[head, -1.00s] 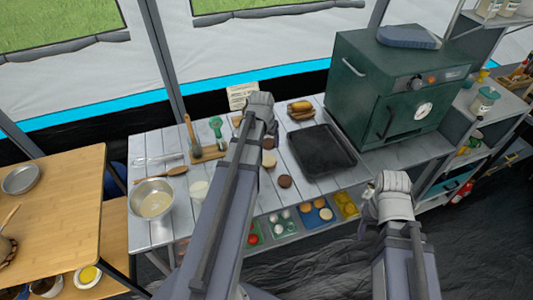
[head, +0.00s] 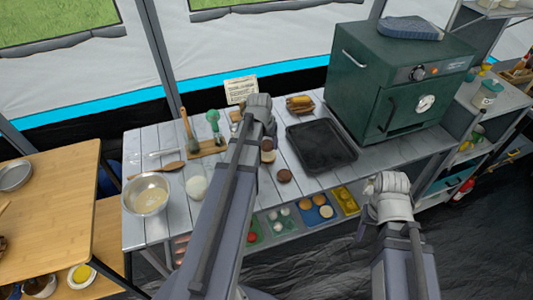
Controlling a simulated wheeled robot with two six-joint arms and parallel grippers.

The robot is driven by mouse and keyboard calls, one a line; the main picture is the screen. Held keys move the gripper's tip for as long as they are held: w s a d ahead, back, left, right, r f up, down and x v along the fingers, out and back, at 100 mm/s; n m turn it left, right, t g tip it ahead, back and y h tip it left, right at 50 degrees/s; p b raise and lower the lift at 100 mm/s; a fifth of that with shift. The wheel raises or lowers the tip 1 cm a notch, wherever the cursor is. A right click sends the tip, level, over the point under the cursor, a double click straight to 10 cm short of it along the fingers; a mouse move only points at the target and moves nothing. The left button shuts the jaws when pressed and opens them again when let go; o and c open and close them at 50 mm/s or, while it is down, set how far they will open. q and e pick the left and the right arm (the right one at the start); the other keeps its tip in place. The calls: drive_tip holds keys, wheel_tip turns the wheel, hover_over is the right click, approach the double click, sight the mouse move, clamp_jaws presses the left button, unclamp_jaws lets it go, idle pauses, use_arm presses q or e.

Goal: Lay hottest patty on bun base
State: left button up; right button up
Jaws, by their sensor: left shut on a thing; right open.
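A dark brown round patty (head: 284,176) lies on the slatted table near its front edge. Just behind it are small round pieces, one tan and brown (head: 268,156), partly covered by my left arm; I cannot tell bun from patty there. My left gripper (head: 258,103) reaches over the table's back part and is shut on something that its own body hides. My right gripper (head: 388,184) is open and empty, in front of the table's right part. No sign of which patty is hottest can be read.
A black tray (head: 321,146) lies right of the patty, before a green oven (head: 400,85). A metal bowl (head: 146,194), a white jar (head: 196,187) and a wooden board with utensils (head: 207,148) stand left. Coloured bins (head: 318,214) sit below the front edge. A card (head: 241,90) stands behind.

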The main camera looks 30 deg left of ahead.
sight(266, 147)
use_arm(q)
drive_tip(key=shift+f+b, duration=1.8)
drive_tip(key=shift+b, duration=0.05)
drive_tip(key=shift+f, duration=0.1)
drive_tip(key=shift+f, duration=0.15)
drive_tip(key=o, duration=1.5)
drive_tip(key=p+v, duration=1.1)
drive_tip(key=v, duration=0.1)
drive_tip(key=shift+r+p, duration=0.3)
